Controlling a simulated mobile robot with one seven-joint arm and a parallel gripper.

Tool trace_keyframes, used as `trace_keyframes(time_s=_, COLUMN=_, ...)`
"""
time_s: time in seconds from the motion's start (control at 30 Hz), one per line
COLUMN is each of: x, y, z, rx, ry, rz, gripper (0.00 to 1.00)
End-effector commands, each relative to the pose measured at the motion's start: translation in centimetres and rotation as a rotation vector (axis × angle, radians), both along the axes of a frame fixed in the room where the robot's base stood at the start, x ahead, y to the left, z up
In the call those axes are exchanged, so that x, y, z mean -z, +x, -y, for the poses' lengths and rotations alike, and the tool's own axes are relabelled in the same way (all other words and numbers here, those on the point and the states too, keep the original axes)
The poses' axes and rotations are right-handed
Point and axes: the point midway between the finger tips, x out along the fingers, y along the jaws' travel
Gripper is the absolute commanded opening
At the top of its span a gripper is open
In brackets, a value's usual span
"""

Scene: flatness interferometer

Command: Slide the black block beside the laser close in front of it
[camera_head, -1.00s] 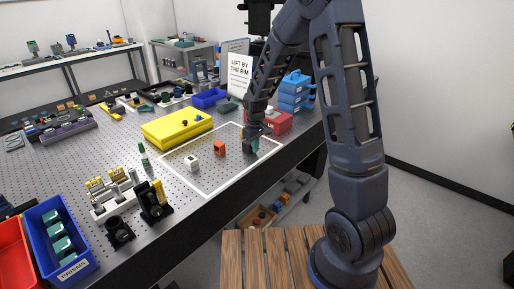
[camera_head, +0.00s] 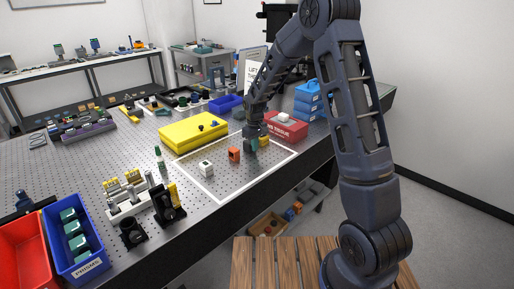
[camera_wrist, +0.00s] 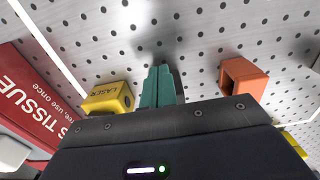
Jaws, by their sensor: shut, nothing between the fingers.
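The laser is a small yellow block marked LASER (camera_wrist: 108,98); in the wrist view it lies just left of my fingers. In the head view the laser (camera_head: 264,142) shows partly, right of my gripper. My gripper (camera_head: 252,146) is low over the white-outlined area of the table. Its teal fingers (camera_wrist: 160,86) are shut together with nothing between them. I cannot make out a black block beside the laser. A dark patch beyond the fingertips in the wrist view looks like shadow.
An orange hollow block (camera_wrist: 242,78) is right of my fingers. A white block (camera_head: 206,168) lies farther left. The red tissue box (camera_head: 286,127) stands behind the laser, and a yellow case (camera_head: 190,133) stands farther back. Black mounts (camera_head: 132,232) stand near the front left.

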Motion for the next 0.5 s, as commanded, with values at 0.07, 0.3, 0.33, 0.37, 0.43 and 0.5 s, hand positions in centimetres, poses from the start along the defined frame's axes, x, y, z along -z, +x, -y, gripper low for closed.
trace_keyframes(time_s=0.07, x=0.0, y=0.0, z=0.0, rx=0.0, ry=0.0, rz=0.0, gripper=0.0)
trace_keyframes(time_s=0.3, x=-0.1, y=-0.5, z=0.6, rx=0.001, ry=0.0, rz=0.0, gripper=0.0)
trace_keyframes(time_s=0.33, x=-0.1, y=-0.7, z=0.9, rx=0.001, ry=0.001, rz=0.001, gripper=0.0)
trace_keyframes(time_s=0.37, x=-0.1, y=-1.0, z=1.1, rx=0.001, ry=0.001, rz=0.001, gripper=0.0)
trace_keyframes(time_s=0.43, x=-0.1, y=-1.7, z=1.8, rx=0.001, ry=0.001, rz=0.001, gripper=0.0)
trace_keyframes(time_s=0.5, x=0.0, y=-2.6, z=2.6, rx=0.001, ry=-0.001, rz=-0.001, gripper=0.0)
